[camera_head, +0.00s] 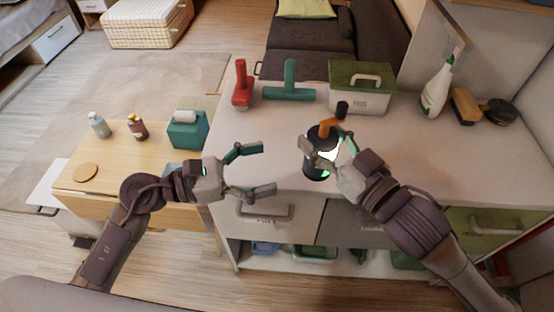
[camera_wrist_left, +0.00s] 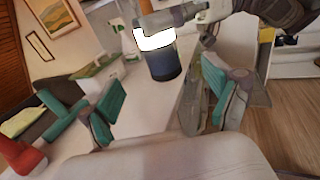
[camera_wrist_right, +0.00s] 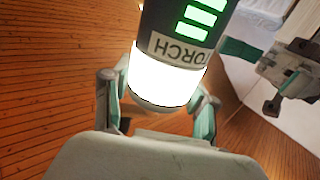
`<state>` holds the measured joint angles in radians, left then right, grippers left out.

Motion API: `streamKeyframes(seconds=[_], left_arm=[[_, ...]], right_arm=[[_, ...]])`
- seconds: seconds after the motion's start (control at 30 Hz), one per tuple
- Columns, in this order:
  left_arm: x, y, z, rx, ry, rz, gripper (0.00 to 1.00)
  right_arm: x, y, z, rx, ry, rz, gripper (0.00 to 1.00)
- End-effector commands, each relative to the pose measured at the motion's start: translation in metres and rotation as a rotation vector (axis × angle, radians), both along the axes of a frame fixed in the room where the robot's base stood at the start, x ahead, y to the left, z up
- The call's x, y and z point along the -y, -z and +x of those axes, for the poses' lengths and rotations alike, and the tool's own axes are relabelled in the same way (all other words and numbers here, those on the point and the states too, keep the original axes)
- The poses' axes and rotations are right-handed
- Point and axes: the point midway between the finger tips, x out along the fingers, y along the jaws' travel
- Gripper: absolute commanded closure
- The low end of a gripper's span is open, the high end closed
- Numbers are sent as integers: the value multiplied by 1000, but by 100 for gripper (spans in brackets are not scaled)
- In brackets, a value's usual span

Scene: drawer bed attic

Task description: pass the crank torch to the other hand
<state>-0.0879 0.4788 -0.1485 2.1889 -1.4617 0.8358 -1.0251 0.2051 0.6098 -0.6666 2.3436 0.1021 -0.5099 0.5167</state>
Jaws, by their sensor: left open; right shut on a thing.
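The crank torch (camera_head: 318,162) is a dark cylinder with a glowing white band and an orange crank with a black knob. My right gripper (camera_head: 322,152) is shut on it and holds it over the front part of the white counter. In the right wrist view the torch (camera_wrist_right: 172,70) shows its glowing band between the fingers, a label reading "TORCH" and green bars. My left gripper (camera_head: 262,170) is open and empty, to the left of the torch and apart from it. In the left wrist view the torch (camera_wrist_left: 160,55) is beyond the open fingers.
The white counter (camera_head: 240,140) holds a red tool (camera_head: 242,88), a green T-shaped tool (camera_head: 290,84), a green-lidded box (camera_head: 350,104), a spray bottle (camera_head: 437,88) and brushes. A wooden side table (camera_head: 120,165) with small bottles stands at left. Drawers with handles (camera_head: 265,213) are below.

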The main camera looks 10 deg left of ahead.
Motion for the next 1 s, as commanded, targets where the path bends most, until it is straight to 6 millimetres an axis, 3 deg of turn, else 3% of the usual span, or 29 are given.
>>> streamKeyframes(seconds=[0.6,0.8,1.0], left_arm=[[92,-1,38,2,1,-3,11],[106,-1,44,1,1,-1,11],[109,-1,45,1,1,0,11]], right_arm=[[0,-1,0,1,0,1,82],[0,-1,0,1,0,1,82],[0,-1,0,1,0,1,82]])
